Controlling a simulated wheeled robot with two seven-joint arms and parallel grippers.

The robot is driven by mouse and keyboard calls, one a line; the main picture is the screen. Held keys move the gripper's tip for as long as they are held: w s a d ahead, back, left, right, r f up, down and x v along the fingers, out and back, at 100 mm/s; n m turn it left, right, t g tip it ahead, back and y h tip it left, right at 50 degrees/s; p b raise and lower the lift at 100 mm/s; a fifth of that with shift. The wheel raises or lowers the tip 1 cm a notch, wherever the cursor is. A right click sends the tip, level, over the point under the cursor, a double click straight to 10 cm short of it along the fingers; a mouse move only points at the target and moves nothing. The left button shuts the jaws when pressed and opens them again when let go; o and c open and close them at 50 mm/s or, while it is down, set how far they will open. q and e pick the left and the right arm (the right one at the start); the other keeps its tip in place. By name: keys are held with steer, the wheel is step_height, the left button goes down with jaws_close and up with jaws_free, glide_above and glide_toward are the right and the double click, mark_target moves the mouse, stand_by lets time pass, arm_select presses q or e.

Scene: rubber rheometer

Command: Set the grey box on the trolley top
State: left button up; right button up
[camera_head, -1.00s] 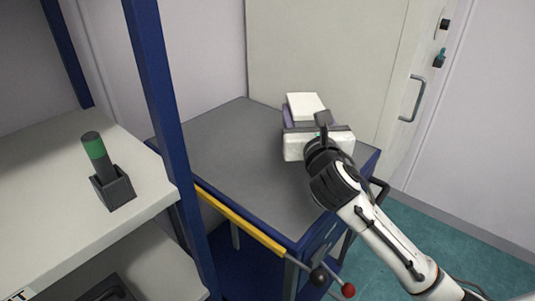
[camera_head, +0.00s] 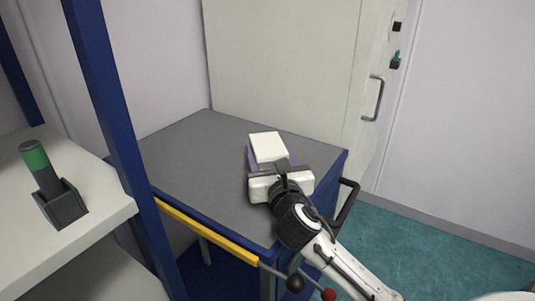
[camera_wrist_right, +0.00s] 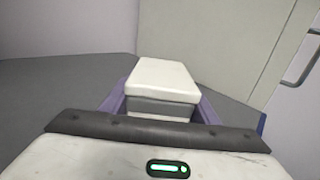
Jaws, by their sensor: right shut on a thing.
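The grey box (camera_head: 268,146) has a white top and a grey side, which shows in the wrist view (camera_wrist_right: 163,106). My right gripper (camera_head: 271,160) is shut on it, with purple fingers along its two sides. The box is over the right part of the trolley top (camera_head: 195,160), a flat grey surface with a blue frame. It looks level and close to the surface, but I cannot tell whether it touches. The gripper hides the box's near lower part. My left gripper is not in view.
A blue post (camera_head: 108,120) and a pale shelf (camera_head: 95,215) with a green-banded cylinder in a dark holder (camera_head: 62,205) stand at the left. A pale cabinet (camera_head: 285,75) stands behind the trolley. The trolley's left and middle top is clear.

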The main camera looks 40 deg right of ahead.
steer(key=o, duration=1.5)
steer(key=shift+c, duration=0.2)
steer(key=v, duration=1.2)
steer(key=shift+p, duration=0.4)
